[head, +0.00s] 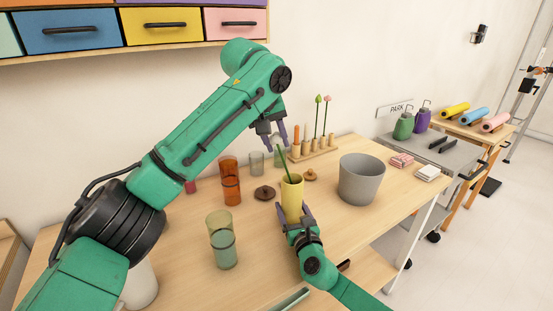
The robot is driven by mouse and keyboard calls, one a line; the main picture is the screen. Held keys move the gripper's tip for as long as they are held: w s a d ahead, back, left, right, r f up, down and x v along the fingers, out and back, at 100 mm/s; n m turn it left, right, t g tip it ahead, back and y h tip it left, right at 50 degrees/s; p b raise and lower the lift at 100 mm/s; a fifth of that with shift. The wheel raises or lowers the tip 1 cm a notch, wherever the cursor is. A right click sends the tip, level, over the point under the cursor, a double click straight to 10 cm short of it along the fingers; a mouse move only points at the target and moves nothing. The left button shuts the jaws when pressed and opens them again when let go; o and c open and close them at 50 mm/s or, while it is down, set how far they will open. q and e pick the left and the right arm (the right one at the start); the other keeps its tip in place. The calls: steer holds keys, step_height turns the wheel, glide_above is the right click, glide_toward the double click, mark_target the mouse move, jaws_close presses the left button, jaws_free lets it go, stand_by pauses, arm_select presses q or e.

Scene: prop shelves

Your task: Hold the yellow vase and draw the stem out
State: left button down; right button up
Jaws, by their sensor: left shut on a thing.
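The yellow vase (292,197) stands upright on the wooden table. A green stem (284,163) leans out of its mouth, up and to the left; its lower end is hidden inside the vase. My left gripper (274,143) is above the vase, shut on the upper part of the stem. My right gripper (295,217) is low at the near side of the vase, with one finger at each side of it. I cannot tell whether those fingers press on the vase.
A brown lid (264,193), orange cups (231,190) and green cups (223,249) stand left of the vase. A grey bucket (361,181) stands right. Behind is a wooden rack (315,151) with upright stems and pegs. Drawers (160,26) hang above.

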mark_target(276, 130)
arm_select(q)
step_height(276, 130, up, 5)
steer(key=shift+f, duration=0.15)
arm_select(e)
steer(key=o, duration=1.2)
steer(key=shift+c, duration=0.2)
steer(key=shift+s, duration=0.1)
